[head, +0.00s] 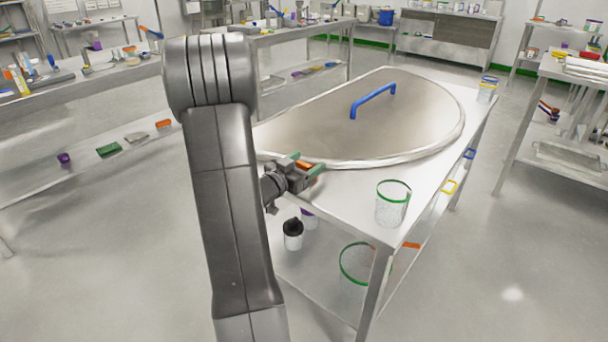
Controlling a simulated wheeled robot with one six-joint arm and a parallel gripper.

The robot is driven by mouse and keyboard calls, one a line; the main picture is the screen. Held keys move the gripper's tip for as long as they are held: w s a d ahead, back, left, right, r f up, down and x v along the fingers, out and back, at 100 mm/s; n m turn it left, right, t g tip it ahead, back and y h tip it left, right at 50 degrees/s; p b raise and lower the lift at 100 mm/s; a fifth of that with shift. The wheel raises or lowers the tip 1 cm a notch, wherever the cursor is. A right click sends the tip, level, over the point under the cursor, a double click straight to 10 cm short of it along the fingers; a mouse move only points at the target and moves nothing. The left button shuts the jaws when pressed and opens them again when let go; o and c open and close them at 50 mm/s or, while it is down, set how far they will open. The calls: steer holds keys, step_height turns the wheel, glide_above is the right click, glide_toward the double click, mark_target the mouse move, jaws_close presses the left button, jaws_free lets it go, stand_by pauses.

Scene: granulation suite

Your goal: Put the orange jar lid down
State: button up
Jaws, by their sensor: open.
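The orange jar lid (304,165) shows as a small orange patch at the near left edge of the steel table (345,205). My gripper (306,167) is low at that edge, with one green-tipped finger on each side of the lid. The jaws are open. The lid appears to be between the fingers, near the table top. The gripper hides part of it, and I cannot tell whether it touches a finger or rests fully on the table.
A large round steel cover (390,135) with a blue handle (372,101) fills most of the table. A clear green-rimmed beaker (392,208) stands at the near right corner. Bare table top lies between gripper and beaker.

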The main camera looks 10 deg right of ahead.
steer(key=shift+w+d, duration=0.45)
steer(key=shift+d, duration=0.05)
steer(key=c, duration=1.3)
